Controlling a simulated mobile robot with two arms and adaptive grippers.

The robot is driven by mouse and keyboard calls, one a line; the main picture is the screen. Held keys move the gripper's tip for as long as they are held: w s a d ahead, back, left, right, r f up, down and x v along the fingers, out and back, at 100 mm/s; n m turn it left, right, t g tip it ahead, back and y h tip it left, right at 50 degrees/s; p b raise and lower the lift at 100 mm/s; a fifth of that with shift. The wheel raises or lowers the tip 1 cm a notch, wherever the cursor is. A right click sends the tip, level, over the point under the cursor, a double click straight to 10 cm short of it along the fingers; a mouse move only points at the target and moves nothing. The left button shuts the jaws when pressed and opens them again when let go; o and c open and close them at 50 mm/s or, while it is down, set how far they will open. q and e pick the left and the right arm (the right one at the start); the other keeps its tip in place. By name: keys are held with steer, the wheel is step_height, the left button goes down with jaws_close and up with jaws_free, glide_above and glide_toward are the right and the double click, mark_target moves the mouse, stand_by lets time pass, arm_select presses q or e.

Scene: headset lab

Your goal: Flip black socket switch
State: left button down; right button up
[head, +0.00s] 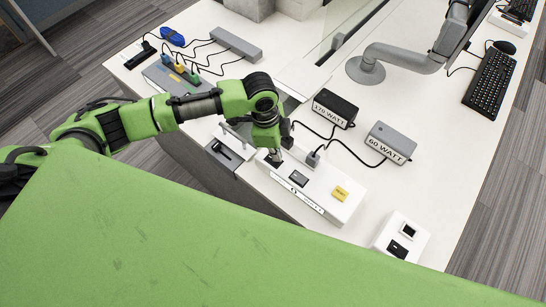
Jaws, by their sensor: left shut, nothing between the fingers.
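A white socket box (318,187) lies on the table near its front edge. A small black switch (299,178) is set in its top, and a black plug (313,157) with a cable stands at its back edge. My left gripper (275,157) points down at the left end of the box, to the left of the black switch. Its fingers are shut and empty. They are small and partly hidden here, so I cannot tell whether they touch the box. My right gripper is not in view.
A yellow button (341,193) sits on the box's right part. A black 170 WATT block (335,107) and a grey 60 WATT block (390,142) stand behind, with cables. A white switch unit (401,237) is at right. A grey slotted device (231,147) is at left.

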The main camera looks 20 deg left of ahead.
arm_select(q)
steer(key=shift+f, duration=0.2)
stand_by(0.4)
steer(key=shift+f+b, duration=0.45)
steer(key=shift+f, duration=0.4)
stand_by(0.4)
step_height(320, 180, up, 7)
steer(key=p, duration=0.8)
steer(key=shift+r, duration=0.1)
stand_by(0.3)
